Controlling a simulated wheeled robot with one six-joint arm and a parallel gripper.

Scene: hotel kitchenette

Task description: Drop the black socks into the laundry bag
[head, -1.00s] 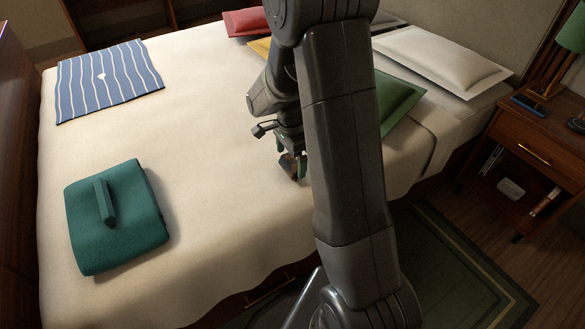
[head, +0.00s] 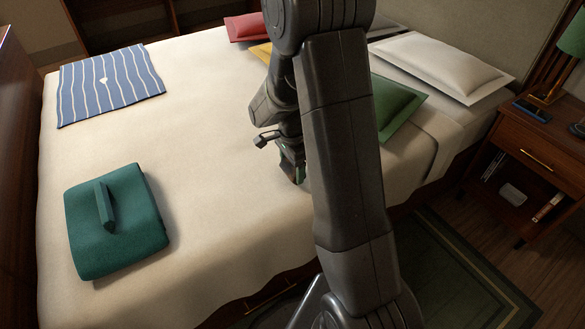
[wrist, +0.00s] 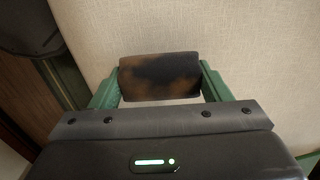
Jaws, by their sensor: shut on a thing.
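My gripper (wrist: 160,88) is shut on a mottled brown-and-black rounded block (wrist: 160,77), held crosswise between its green fingers in the wrist view. The block does not look plainly like black socks, and I cannot tell what it is. In the head view my gripper (head: 298,175) is low over the right part of the bed, partly hidden by my own arm. I cannot tell whether the block touches the bed. No black socks show elsewhere. I cannot make out a laundry bag for certain; a teal padded thing with a raised handle-like bar (head: 140,213) lies on the bed at front left.
The cream bed (head: 215,140) has free room in its middle. A blue striped cloth (head: 85,80) lies at far left. Red (head: 245,26), green (head: 398,103) and white (head: 440,62) pillows lie at the back. A wooden nightstand (head: 545,128) stands at right.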

